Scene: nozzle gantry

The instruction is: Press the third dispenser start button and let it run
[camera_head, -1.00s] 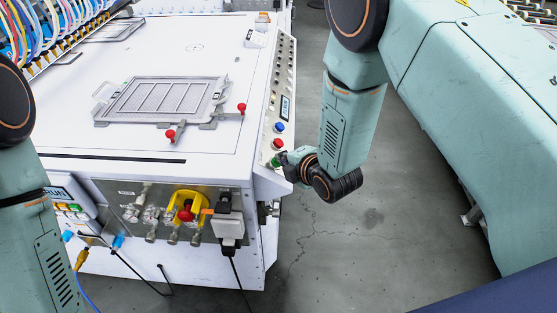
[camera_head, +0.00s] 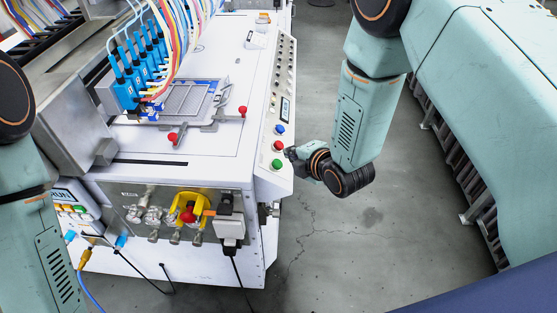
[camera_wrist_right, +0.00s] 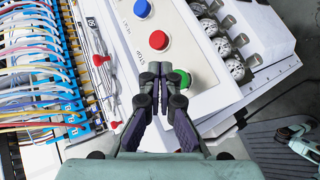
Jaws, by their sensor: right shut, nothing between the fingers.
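A sloped control panel (camera_head: 268,178) runs along the right edge of the white machine. It carries a green button (camera_head: 276,164), a red button (camera_head: 278,145) and a blue button (camera_head: 280,129). In the right wrist view the green button (camera_wrist_right: 182,78) sits just right of my fingertips, with the red button (camera_wrist_right: 158,40) beyond them. My right gripper (camera_head: 290,153) is shut and empty, just right of the panel and apart from the green button in the head view. My left arm shows at the left edge, but its gripper is out of the picture.
Blue nozzles (camera_head: 140,70) with coloured hoses hang over a grey metal tray frame (camera_head: 205,117) on the machine top. A yellow-ringed red knob (camera_head: 187,214) and metal fittings sit on the front face. Open grey floor (camera_head: 400,230) lies right of the machine.

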